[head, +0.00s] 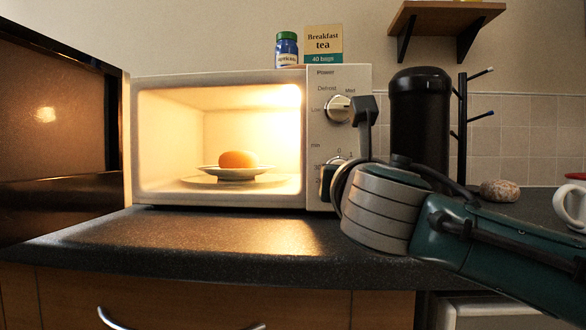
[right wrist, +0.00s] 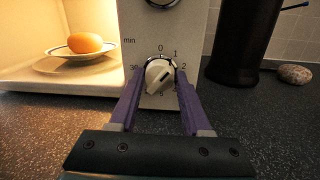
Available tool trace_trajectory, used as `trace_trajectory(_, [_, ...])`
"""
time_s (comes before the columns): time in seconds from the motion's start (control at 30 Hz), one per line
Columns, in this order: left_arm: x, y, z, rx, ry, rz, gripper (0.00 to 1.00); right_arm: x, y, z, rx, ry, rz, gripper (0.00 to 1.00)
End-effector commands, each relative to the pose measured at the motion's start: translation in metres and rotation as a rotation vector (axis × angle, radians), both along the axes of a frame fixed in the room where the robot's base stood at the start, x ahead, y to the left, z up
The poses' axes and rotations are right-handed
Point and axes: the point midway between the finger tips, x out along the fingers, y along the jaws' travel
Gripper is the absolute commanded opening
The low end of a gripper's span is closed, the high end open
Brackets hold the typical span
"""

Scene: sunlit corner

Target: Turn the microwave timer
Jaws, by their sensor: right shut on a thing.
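The white microwave (head: 314,130) stands on the counter with its door (head: 60,130) swung open to the left and its inside lit. The timer knob (right wrist: 159,77) is the lower dial on its panel, under the power knob (head: 338,108). The right wrist view shows numbers around it and its pointer tilted to the upper right. My right gripper (right wrist: 160,80) has its purple fingers on either side of the timer knob, shut on it. In the head view my right wrist hides most of this knob. My left gripper is in neither view.
An orange-brown round food (head: 238,159) sits on a plate (head: 234,172) inside the microwave. A black canister (head: 419,115), a mug tree (head: 462,130), a stone-like lump (head: 500,190) and a white mug (head: 572,204) stand to the right. A jar (head: 287,48) and tea box (head: 323,42) are on top.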

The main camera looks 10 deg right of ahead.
Motion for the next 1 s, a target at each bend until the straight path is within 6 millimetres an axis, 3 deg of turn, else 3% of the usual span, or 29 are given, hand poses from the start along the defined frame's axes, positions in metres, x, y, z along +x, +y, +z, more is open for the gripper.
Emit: trace_trajectory(1.0, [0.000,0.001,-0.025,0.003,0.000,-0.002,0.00,0.000,0.002,-0.004,0.933,-0.268,0.002,0.00])
